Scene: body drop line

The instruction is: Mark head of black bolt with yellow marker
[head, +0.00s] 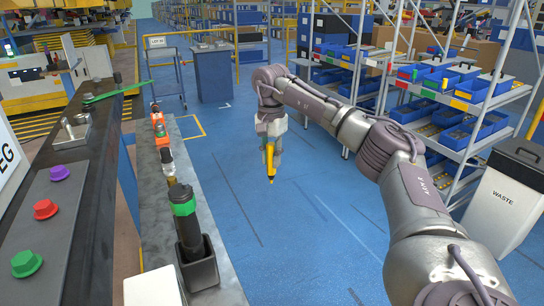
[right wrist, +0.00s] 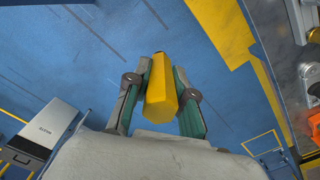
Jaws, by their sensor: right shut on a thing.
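My right gripper (head: 269,143) hangs over the open blue floor, beyond the right side of the grey bench. It is shut on a yellow marker (head: 270,163), which points down with its tip below the fingers. In the right wrist view the marker (right wrist: 161,92) sits between the two green-lined fingers (right wrist: 160,100). The gripper is well apart from the bench. I cannot make out a black bolt for sure; small metal parts on a tray (head: 66,143) at the left are too small to tell. My left gripper is not in view.
The grey bench (head: 222,272) holds a black tool with a green band (head: 188,222) in a black holder, and orange tools (head: 160,130) further back. A green wrench (head: 117,92) lies on the dark ledge. Shelves with blue bins (head: 487,88) and a waste bin (head: 502,205) stand right.

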